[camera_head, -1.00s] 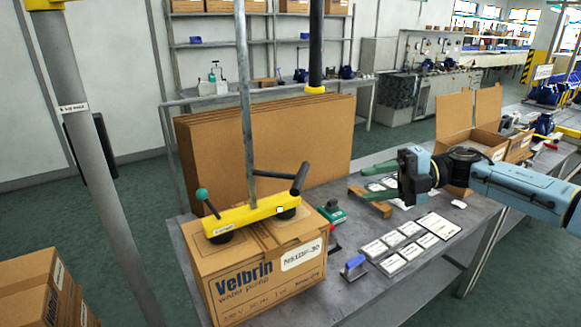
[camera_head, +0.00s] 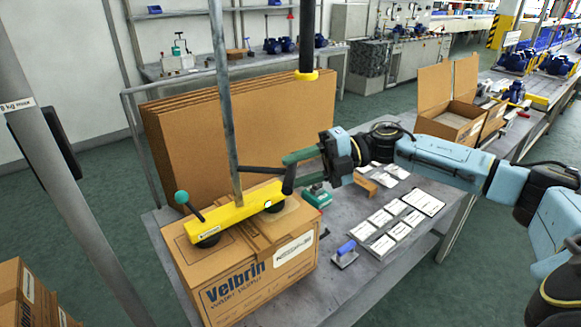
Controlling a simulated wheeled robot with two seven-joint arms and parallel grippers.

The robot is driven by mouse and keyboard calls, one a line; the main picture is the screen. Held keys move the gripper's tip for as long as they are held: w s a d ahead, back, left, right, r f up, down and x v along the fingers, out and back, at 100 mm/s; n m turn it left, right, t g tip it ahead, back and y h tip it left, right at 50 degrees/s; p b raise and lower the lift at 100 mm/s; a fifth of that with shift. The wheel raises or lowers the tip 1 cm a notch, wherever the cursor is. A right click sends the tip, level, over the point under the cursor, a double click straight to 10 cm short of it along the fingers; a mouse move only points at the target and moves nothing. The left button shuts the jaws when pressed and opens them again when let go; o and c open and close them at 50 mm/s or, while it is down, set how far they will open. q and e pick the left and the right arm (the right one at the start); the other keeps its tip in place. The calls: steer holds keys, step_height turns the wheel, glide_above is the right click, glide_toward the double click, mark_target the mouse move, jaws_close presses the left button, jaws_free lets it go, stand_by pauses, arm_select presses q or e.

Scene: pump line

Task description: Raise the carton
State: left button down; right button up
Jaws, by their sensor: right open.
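The closed Velbrin carton (camera_head: 245,278) stands on the grey table at the front left. A yellow vacuum lifter (camera_head: 232,213) with dark suction pads rests on its top, hung from a grey vertical tube (camera_head: 224,110). The lifter has a green-knobbed lever (camera_head: 186,204) on its left and a black handle (camera_head: 288,178) on its right. My right gripper (camera_head: 290,165) is open, its green fingers close to the black handle. I cannot tell whether they touch it. My left gripper is not in view.
Flat cardboard sheets (camera_head: 245,130) lean behind the carton. White cards (camera_head: 381,220), a blue-handled tool (camera_head: 345,253) and a green device (camera_head: 318,196) lie on the table (camera_head: 385,274) to the right. An open box (camera_head: 450,120) stands farther back. A grey post (camera_head: 60,170) rises at the left.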

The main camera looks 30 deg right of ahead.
steer(key=shift+x, duration=1)
steer(key=shift+d, duration=0.1)
jaws_close()
